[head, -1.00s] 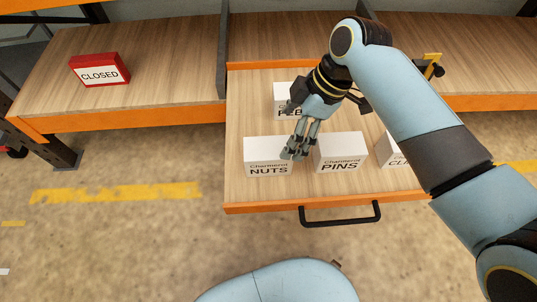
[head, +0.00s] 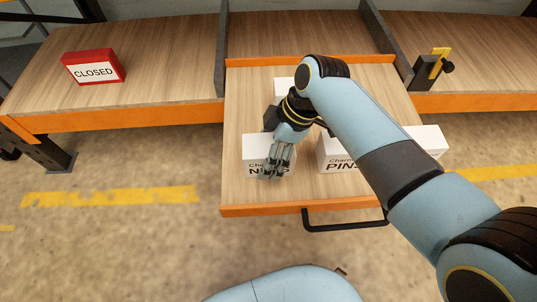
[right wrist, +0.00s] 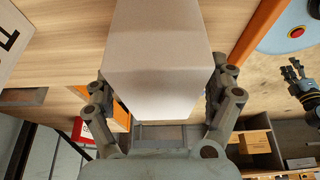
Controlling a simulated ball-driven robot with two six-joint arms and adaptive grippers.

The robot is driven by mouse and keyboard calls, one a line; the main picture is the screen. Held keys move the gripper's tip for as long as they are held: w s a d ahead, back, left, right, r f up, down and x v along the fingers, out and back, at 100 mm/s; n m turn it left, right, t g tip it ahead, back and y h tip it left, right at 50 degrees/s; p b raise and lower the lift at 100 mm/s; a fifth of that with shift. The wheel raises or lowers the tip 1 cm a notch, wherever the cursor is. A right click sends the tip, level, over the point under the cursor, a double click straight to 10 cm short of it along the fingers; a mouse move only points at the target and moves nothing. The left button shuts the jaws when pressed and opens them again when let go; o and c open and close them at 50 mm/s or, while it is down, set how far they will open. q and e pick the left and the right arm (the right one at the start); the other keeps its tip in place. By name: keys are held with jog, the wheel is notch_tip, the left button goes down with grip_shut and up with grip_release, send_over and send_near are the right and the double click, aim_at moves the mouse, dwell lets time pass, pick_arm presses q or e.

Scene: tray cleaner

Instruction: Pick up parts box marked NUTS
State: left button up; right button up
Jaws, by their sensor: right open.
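The white box marked NUTS (head: 254,148) stands at the front left of the pulled-out wooden drawer (head: 238,192). My right gripper (head: 275,174) is over it and hides part of its label. In the right wrist view a pale box (right wrist: 160,50), which appears to be this one, lies between the spread fingers of my right gripper (right wrist: 163,105). The gripper is open; whether a finger touches the box I cannot tell. A dark hand, apparently my left gripper (right wrist: 300,82), shows small at the right edge of that view.
The PINS box (head: 335,155) stands close to the right, partly behind my arm. Other white boxes stand behind (head: 283,85) and at the right (head: 428,140). The drawer has a black handle (head: 345,227). A red CLOSED sign (head: 93,70) stands on the left shelf.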

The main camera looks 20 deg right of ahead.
jog(key=shift+f, duration=0.25)
dwell(0.5)
jog(key=c, duration=1.5)
